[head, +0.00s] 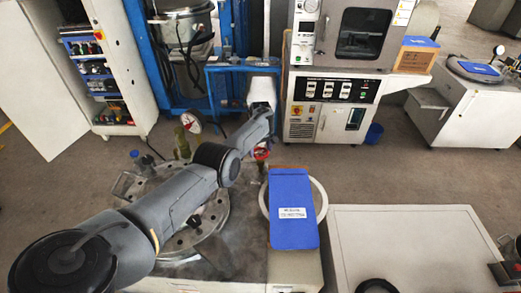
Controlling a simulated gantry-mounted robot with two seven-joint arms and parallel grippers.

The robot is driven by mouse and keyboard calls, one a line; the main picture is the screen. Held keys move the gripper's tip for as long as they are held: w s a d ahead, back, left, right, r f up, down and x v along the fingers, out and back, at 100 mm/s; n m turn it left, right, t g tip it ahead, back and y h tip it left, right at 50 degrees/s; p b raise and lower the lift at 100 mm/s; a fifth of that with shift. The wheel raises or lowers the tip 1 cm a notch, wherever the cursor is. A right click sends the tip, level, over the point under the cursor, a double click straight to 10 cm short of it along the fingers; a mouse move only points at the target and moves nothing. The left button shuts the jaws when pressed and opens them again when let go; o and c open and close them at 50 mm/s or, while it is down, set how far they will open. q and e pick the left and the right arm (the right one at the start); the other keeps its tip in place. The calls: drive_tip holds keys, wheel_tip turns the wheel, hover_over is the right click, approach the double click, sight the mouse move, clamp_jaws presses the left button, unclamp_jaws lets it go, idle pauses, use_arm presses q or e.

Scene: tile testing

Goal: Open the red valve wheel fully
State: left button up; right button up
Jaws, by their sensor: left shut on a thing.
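The red valve wheel (261,154) is small in the head view, just left of the top of the blue board. It sits beside the round metal lid of the test vessel (185,240). My left arm reaches across the vessel from the lower left, and its left gripper (262,146) is at the wheel, shut on it. The fingers are small and dark here, and the wrist hides part of them. How far the wheel is turned cannot be told.
A blue board with a label (292,230) lies over a white round rim right of the wheel. A pressure gauge (191,121) stands behind the vessel. A white cabinet top (400,235) is at lower right. An oven unit (335,100) stands behind, across open floor.

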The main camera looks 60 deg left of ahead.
sight(261, 152)
use_arm(q)
drive_tip(key=shift+n, duration=0.4)
drive_tip(key=o, duration=1)
wheel_tip(261, 152, up, 11)
drive_tip(key=p, duration=0.5)
drive_tip(key=shift+f, duration=0.15)
